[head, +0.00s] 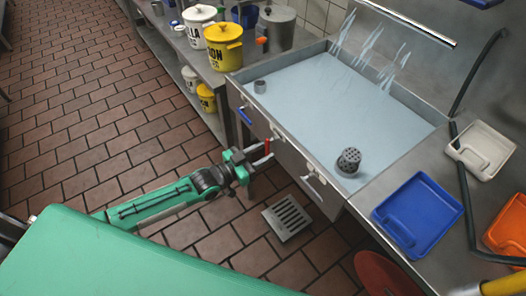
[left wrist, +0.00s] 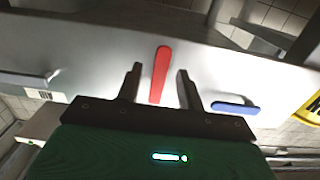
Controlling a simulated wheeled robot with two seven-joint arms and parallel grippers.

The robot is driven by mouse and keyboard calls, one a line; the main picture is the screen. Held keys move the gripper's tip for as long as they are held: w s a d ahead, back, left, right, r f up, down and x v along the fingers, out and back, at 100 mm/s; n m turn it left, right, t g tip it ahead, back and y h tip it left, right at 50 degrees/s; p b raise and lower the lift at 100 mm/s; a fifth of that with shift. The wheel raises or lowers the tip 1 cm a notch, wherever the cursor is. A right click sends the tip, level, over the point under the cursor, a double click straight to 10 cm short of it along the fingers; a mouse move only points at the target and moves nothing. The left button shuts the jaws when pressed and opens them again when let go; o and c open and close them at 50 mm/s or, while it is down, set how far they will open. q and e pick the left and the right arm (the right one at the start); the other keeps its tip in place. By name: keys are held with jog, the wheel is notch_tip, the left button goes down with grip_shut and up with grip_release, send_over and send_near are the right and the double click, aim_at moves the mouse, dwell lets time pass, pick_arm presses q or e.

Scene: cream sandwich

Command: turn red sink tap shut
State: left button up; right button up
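The red tap handle (head: 267,146) is on the front panel of the sink (head: 330,95). In the left wrist view the red handle (left wrist: 160,75) stands nearly upright, tilted slightly. My left gripper (head: 262,157) is at the panel. Its two fingers (left wrist: 158,72) are open, one on each side of the red handle, with a gap to both. Whether the fingertips reach past the handle cannot be told. A blue handle (head: 244,116) is on the same panel and also shows in the left wrist view (left wrist: 236,108). My right gripper is not in view.
White streaks like water streams (head: 370,48) run down behind the basin. Another handle (head: 312,178) is on the panel to the right. A floor grate (head: 287,217) lies below.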

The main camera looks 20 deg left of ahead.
pick_arm(q)
jog(key=shift+w+d, duration=0.25)
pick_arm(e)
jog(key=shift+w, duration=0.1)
pick_arm(q)
jog(key=shift+c, duration=0.5)
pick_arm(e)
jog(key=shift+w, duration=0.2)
pick_arm(q)
grip_shut()
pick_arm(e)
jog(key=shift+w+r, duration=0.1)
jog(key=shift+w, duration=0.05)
